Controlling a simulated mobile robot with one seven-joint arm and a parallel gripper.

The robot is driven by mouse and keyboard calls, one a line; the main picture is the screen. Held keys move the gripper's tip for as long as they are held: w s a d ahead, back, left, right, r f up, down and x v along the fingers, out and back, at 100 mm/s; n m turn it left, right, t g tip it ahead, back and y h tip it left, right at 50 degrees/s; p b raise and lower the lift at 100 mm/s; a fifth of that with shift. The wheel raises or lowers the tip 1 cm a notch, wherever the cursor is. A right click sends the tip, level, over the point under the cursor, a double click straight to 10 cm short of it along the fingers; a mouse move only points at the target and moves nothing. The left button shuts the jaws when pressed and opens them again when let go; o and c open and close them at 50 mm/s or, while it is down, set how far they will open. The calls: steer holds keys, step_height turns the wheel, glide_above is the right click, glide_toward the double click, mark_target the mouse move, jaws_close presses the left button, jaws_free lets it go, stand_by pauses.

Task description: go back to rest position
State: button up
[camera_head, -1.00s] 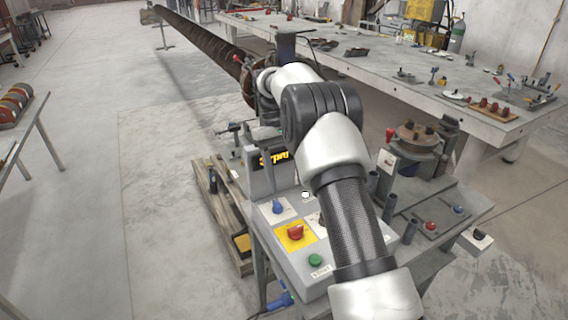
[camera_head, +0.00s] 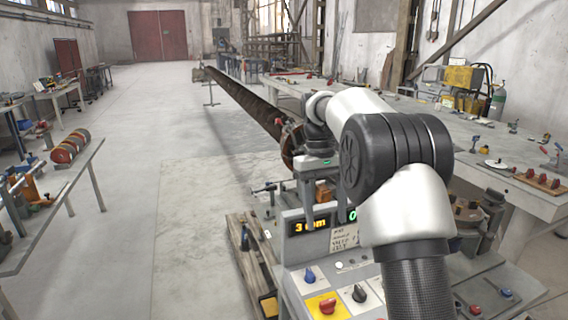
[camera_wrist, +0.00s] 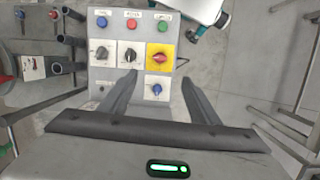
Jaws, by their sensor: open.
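My gripper (camera_head: 325,222) points down in the head view, in front of the machine's digital display (camera_head: 310,226). Its two fingers are apart with nothing between them. The wrist view also shows the open fingers (camera_wrist: 157,80) in front of the grey control panel (camera_wrist: 103,78). The panel carries blue, red and green buttons, black knobs, a red knob on a yellow plate (camera_wrist: 160,57) and a blue knob (camera_wrist: 157,89). The fingers appear clear of the panel in the head view. My arm hides the panel's right part there.
A long rusty auger (camera_head: 243,100) runs back from the machine. A long workbench (camera_head: 455,135) with tools stands to the right. A table with coloured discs (camera_head: 70,147) is at the left. Open floor (camera_head: 150,120) lies between.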

steer(key=s+d+r+m+t+p, duration=0.1)
steer(key=s+r+t, duration=0.3)
steer(key=s+r, duration=0.9)
steer(key=s+f+m+t, duration=0.1)
steer(key=s+f+t, duration=0.1)
steer(key=s, duration=0.6)
steer(key=s+f+t+y+p, duration=0.1)
steer(key=s+f+t, duration=0.1)
steer(key=s, duration=0.6)
steer(key=shift+s+d+f+m, duration=0.25)
steer(key=shift+f+m, duration=0.15)
steer(key=shift+f, duration=0.5)
